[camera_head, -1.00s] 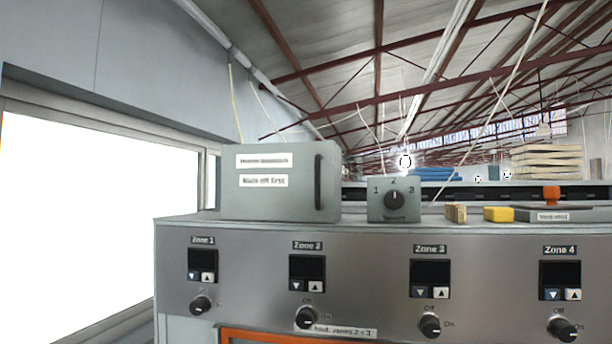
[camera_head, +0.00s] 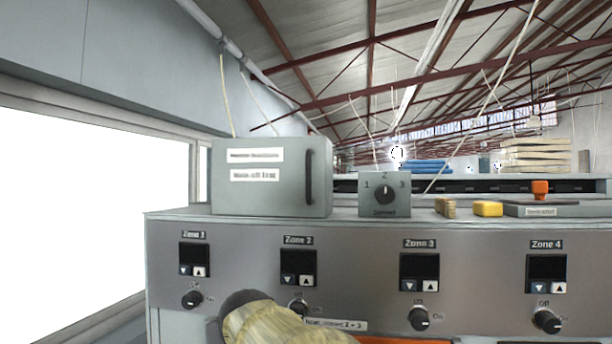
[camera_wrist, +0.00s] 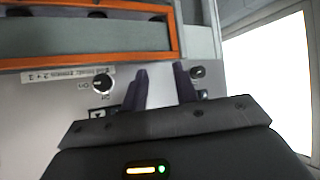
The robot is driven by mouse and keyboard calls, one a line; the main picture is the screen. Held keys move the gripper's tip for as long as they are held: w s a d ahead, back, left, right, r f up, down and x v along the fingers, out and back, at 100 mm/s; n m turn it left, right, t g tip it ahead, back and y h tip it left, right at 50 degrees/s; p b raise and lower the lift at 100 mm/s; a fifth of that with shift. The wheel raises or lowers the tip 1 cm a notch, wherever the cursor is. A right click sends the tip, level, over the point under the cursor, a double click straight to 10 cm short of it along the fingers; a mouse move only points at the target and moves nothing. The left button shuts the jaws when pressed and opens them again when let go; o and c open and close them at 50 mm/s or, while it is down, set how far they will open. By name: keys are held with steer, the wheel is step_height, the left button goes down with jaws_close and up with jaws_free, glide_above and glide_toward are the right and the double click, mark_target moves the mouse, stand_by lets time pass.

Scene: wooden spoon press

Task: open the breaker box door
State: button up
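The breaker box (camera_head: 240,195) is a grey box on top of the control cabinet, left of the middle in the head view. Its door is shut. A dark vertical handle (camera_head: 309,177) is on the right side of its front, and two white labels are on its upper left. My gripper (camera_wrist: 160,82) shows in the wrist view with its two dark fingers apart and nothing between them. It is in front of the control panel, near a knob. In the head view only part of my arm shows at the bottom, below the box. The box is not visible in the wrist view.
A selector switch box (camera_head: 384,195) stands just right of the breaker box. Yellow blocks (camera_head: 487,208) and an orange-topped item (camera_head: 540,190) lie further right. The panel (camera_head: 350,262) below carries several zone displays and knobs. A bright window (camera_head: 90,220) is at left.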

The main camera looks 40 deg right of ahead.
mark_target(308, 168)
steer(key=s+d+r+m+t+h, duration=0.1)
steer(key=s+d+r+h, duration=0.1)
steer(key=r, duration=0.9)
steer(key=s+d+r+m+t+h, duration=0.1)
steer(key=s+d+r+h, duration=0.1)
steer(key=r, duration=0.8)
steer(key=s+d+r+m+t+h, duration=0.2)
steer(key=s+r, duration=0.4)
steer(key=r, duration=0.5)
steer(key=d+h+p, duration=0.1)
steer(key=d, duration=0.1)
steer(key=shift+d+r, duration=0.3)
steer(key=shift+d, duration=0.05)
steer(key=shift+w, duration=0.1)
steer(key=p+x, duration=0.8)
steer(key=x, duration=0.9)
steer(key=shift+w+d, duration=0.1)
steer(key=shift+d, duration=0.1)
jaws_close()
